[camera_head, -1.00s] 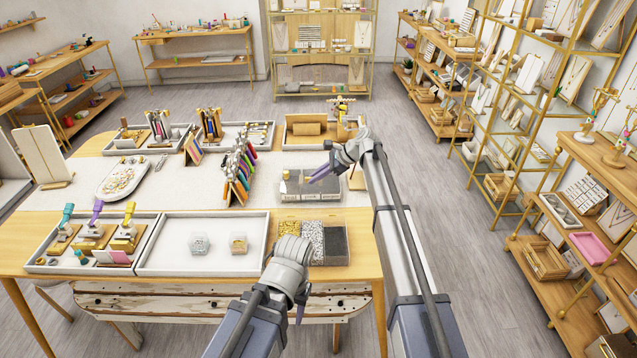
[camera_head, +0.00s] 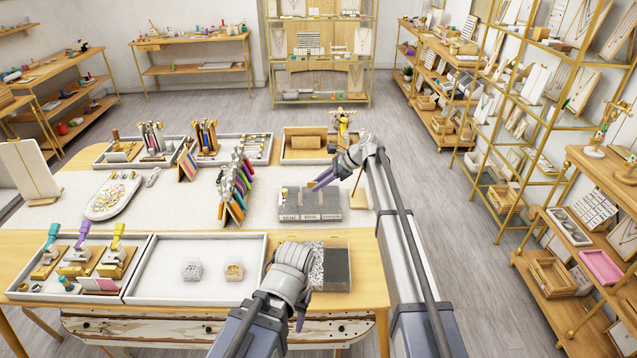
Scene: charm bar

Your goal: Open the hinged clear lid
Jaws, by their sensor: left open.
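A clear box (camera_head: 337,270) with speckled and black sections stands at the table's front right. A clear upper edge shows along its back, but I cannot tell how its lid sits. My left gripper (camera_head: 300,319) is open and hangs at the box's front left, its body hiding the box's left part. Its fingers are mostly hidden behind its own wrist. My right gripper (camera_head: 322,180) is over the grey slotted display block (camera_head: 312,213) behind the box. Its purple fingers point down and left, and their gap is unclear. I see nothing held in either gripper.
A white tray (camera_head: 158,291) with two small clear boxes (camera_head: 192,269) lies left of the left gripper. A tray of colourful tools (camera_head: 30,297) lies further left. A pen stand (camera_head: 233,190) and wooden-block tray (camera_head: 305,145) are behind. Shelves (camera_head: 590,160) line the right.

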